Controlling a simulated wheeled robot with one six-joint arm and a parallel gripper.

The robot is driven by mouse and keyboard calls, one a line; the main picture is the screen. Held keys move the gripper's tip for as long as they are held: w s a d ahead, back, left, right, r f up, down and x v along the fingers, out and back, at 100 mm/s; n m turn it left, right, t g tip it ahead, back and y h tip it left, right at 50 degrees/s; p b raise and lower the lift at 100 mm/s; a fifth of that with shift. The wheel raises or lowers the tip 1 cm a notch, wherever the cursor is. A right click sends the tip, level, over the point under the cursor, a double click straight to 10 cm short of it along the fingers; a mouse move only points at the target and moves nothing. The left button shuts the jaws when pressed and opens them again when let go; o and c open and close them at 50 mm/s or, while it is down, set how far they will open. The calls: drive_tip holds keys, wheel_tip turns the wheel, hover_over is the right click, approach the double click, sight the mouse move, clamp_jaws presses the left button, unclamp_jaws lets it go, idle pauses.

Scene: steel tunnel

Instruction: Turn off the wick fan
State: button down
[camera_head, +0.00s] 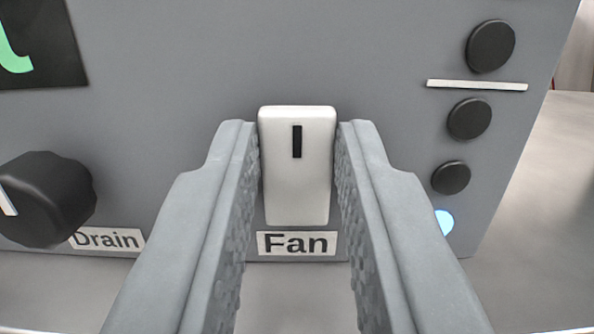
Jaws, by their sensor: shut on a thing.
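The fan switch (297,190) is a white rocker with a short black bar on its upper part. It sits on a grey control panel (190,60), above a label reading "Fan" (297,244). My gripper (297,150) is in front of the panel with one finger on each side of the switch. The fingers are shut on the switch at its left and right edges. The wick itself is not named on any label in view.
A black knob (45,200) with a white mark is at the left, near a "Drain" label (106,239). Several black round buttons (490,46) and a lit blue-white light (444,222) line the right side. A dark display with green (35,45) is at upper left.

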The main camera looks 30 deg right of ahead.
drive_tip(key=shift+f+t+h, duration=0.2)
drive_tip(key=shift+t+h, duration=0.1)
drive_tip(key=shift+t, duration=0.2)
drive_tip(key=c, duration=1.2)
unclamp_jaws()
drive_tip(key=shift+c, duration=0.2)
drive_tip(key=shift+s+a, duration=0.1)
